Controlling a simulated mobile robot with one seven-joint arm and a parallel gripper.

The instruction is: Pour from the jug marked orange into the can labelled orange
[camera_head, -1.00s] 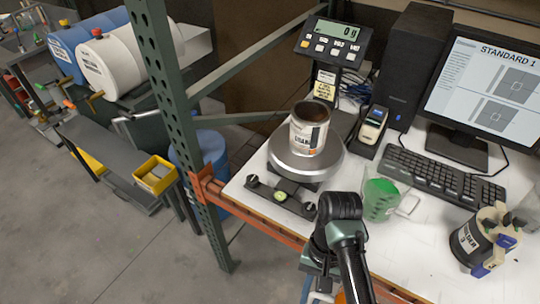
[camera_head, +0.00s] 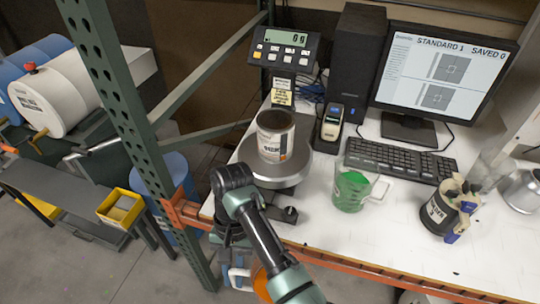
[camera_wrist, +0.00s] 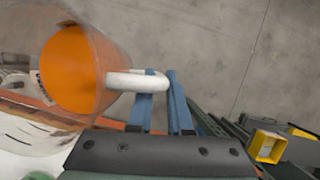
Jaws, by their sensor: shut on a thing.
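In the wrist view my gripper (camera_wrist: 163,82), with blue fingers, is shut on the pale handle of a translucent jug (camera_wrist: 112,62). The jug holds orange colorant (camera_wrist: 75,68). In the head view my arm hides most of the gripper and jug, which are low at the table's front left edge. A white can (camera_head: 274,140) with a dark open top stands upright on the round scale plate (camera_head: 325,148). Its label has dark lettering and a small orange mark, but I cannot read the full wording. The jug is apart from the can.
A jug with green colorant (camera_head: 351,188) stands right of the scale. A dark tub of tools (camera_head: 440,212), keyboard (camera_head: 395,160) and monitor (camera_head: 440,75) are farther right. The scale display (camera_head: 285,38) reads 0 g. A green rack post (camera_head: 120,100) rises at the left.

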